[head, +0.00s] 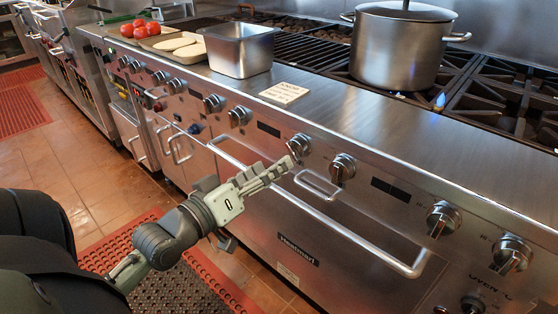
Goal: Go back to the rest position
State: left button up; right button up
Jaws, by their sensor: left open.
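My left gripper (275,172) is open and empty in the head view. Its arm comes in from the lower left, and its fingers point up and right toward the stove's front panel. The fingertips appear near a control knob (299,145), close to the oven handle; I cannot tell whether they touch anything. My right gripper is not in view.
The stove front carries several knobs (342,168) and a long oven handle (345,232). A big lidded pot (400,50) stands on the burners. A metal pan (240,52), a small sign (284,93) and red tomatoes (140,30) are on the counter. Open floor (90,175) lies left.

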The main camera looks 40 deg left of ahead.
pick_arm(q)
notch_tip(320, 180, down, 30)
jog(key=s+m+g, duration=0.2)
jog(key=m+g, duration=0.1)
jog(key=g, duration=0.5)
jog(key=s+d+f+m+g+y, duration=0.1)
jog(key=s+d+f+m+g, duration=0.1)
jog(key=s+f, duration=0.5)
jog(key=s+d+f+m+g+y, duration=0.1)
jog(key=s+f+m+g, duration=0.2)
jog(key=f, duration=1.2)
jog(key=s+g, duration=0.2)
jog(key=s, duration=0.2)
jog(key=shift+s+d+m, duration=0.35)
jog(key=shift+m, duration=0.05)
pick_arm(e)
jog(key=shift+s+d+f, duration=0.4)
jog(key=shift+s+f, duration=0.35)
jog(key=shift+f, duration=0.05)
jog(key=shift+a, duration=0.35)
